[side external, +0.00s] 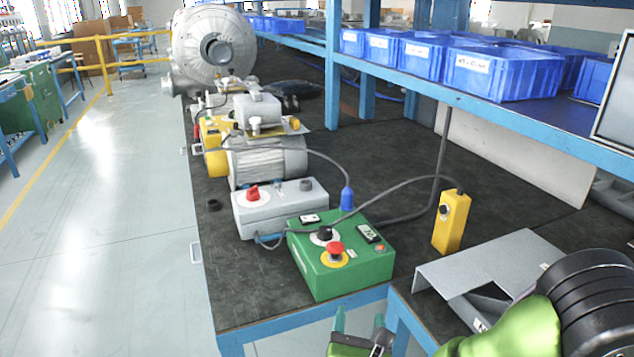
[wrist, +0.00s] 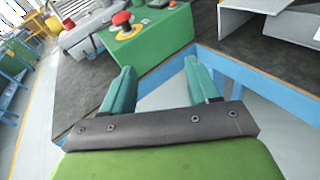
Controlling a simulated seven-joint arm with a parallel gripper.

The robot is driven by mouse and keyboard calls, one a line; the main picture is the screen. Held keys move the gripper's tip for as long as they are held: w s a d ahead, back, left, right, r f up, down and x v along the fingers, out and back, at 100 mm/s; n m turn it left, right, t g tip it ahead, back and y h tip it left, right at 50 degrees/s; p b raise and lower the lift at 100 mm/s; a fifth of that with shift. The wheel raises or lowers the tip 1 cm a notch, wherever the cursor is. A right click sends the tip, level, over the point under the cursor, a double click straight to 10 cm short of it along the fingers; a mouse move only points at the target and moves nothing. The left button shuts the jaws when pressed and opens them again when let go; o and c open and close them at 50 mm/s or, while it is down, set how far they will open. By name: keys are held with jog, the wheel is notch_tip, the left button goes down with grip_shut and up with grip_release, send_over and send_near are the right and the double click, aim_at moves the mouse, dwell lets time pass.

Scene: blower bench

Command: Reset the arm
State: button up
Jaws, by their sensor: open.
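My gripper (wrist: 160,85) is open and empty in the wrist view, its two green fingers apart with the bench's blue edge and floor seen between and beyond them. In the side external view my gripper (side external: 360,325) shows at the bottom edge, partly cut off, in front of the bench's near edge. A green control box (side external: 365,280) with a red mushroom button (side external: 335,248) and a black knob stands on the bench just beyond it. The green box also shows at the top of the wrist view (wrist: 150,40). The fingers appear apart from the box.
A grey box with a red knob (side external: 280,212), a motor (side external: 268,160) and a large blower (side external: 213,45) stand behind. A yellow pendant (side external: 451,222) and bent grey metal bracket (side external: 480,262) are at right. Cables cross the bench. Blue bins (side external: 500,75) fill the shelf above.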

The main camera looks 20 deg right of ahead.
jog(key=s+d+r+m+g+y, duration=0.3)
jog(key=s+d+m+g, duration=0.4)
jog(key=m, duration=0.4)
jog(key=s+d+r+m+g+y, duration=0.2)
jog(key=s+d+r+m+g, duration=0.25)
jog(key=d+m, duration=0.5)
jog(key=s+d+r+m+t+y, duration=0.3)
jog(key=d+r+m+t+y, duration=0.2)
jog(key=r+m, duration=0.6)
jog(key=shift+s+d+m, duration=0.35)
jog(key=shift+d+m, duration=0.1)
jog(key=shift+d, duration=0.1)
